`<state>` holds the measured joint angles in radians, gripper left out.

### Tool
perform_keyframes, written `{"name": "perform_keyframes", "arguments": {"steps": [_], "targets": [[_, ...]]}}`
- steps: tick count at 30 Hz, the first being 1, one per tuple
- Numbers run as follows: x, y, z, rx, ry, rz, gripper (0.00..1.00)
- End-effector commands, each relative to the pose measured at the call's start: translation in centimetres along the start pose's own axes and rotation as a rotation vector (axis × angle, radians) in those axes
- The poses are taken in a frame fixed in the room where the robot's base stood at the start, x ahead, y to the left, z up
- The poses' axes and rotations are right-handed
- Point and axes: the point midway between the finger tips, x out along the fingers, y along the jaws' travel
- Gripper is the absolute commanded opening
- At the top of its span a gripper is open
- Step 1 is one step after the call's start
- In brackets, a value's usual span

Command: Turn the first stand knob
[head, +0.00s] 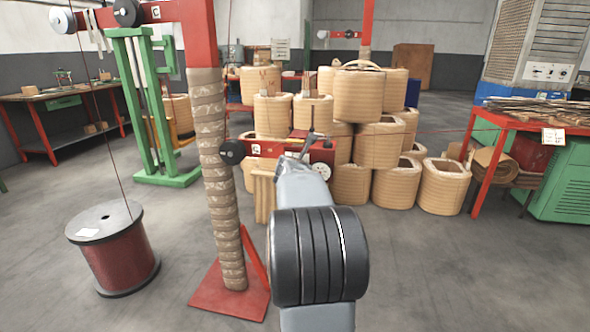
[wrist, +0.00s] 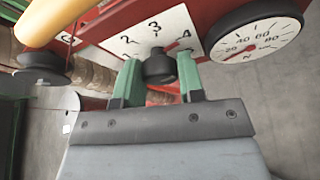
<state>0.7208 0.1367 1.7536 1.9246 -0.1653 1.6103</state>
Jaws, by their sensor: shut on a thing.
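The stand's red crossbar (head: 262,148) shows in the head view, fixed to a wrapped post (head: 215,150). In the wrist view, a small black knob (wrist: 159,68) sits on a white dial plate (wrist: 125,43) marked 2, 3 and 4. My gripper (wrist: 160,84) is shut on the knob, with one green finger at each side of it. In the head view my gripper (head: 308,146) is at the crossbar, and the knob cannot be made out there. A round white gauge (wrist: 255,46) with a black rim sits right of the plate; it also shows in the head view (head: 322,171).
A red cable drum (head: 117,255) stands left of the post's red base (head: 205,292). Stacked tan coils (head: 375,145) stand behind the crossbar. A red table (head: 500,122) with strips is at the right. The floor at front right is clear.

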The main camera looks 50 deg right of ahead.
Motion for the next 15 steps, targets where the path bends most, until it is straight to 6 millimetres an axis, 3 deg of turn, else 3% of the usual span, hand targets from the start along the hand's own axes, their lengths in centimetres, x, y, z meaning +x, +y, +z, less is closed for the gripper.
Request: {"name": "perform_keyframes", "arguments": {"steps": [15], "targets": [[0.0, 0.01, 0.02, 0.035, 0.0, 0.015, 0.12]]}}
